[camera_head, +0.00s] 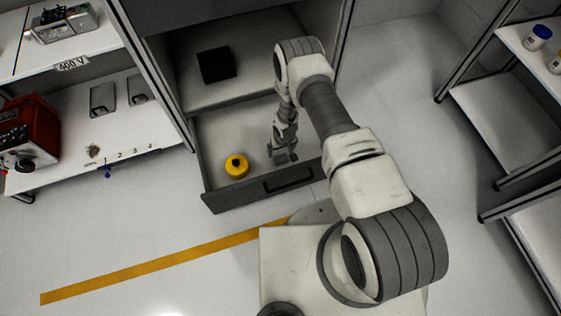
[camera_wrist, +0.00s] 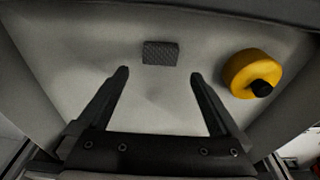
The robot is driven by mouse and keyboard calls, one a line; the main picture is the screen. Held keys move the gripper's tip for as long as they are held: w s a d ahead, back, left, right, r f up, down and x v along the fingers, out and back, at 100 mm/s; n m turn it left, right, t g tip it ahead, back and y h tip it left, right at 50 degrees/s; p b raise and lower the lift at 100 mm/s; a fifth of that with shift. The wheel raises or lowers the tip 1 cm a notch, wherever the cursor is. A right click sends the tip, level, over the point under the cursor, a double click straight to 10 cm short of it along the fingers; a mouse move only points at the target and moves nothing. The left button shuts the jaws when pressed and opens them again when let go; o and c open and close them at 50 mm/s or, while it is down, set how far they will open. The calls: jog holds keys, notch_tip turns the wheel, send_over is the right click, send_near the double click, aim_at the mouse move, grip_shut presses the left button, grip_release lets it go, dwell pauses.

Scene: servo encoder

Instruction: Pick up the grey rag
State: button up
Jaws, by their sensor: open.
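The grey rag (camera_wrist: 160,52) looks like a small, dark grey, textured rectangular piece. It lies on the pale floor of the open drawer (camera_head: 285,182). My gripper (camera_wrist: 158,76) is open and empty. In the wrist view the rag appears just beyond the fingertips, roughly centred between them, with no finger touching it. In the head view my gripper (camera_head: 283,156) is inside the drawer, near its right part. I cannot make out the rag there; my arm may hide it.
A yellow round object with a black knob (camera_head: 237,166) sits in the drawer, left of my gripper; it is on the right in the wrist view (camera_wrist: 250,73). The drawer walls surround my gripper. A black box (camera_head: 216,65) stands on the surface above. Shelves stand on both sides.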

aim_at(281, 158)
jog(key=f, duration=0.3)
jog(key=shift+w+b, duration=0.2)
jog(key=shift+b, duration=0.2)
jog(key=f+b, duration=0.2)
jog(key=f, duration=0.1)
jog(key=f+b, duration=0.1)
jog(key=f, duration=0.1)
jog(key=shift+w+a+f, duration=0.1)
jog(key=shift+w+a, duration=0.05)
jog(key=shift+w, duration=0.1)
jog(key=shift+c, duration=0.3)
jog(key=c, duration=1.2)
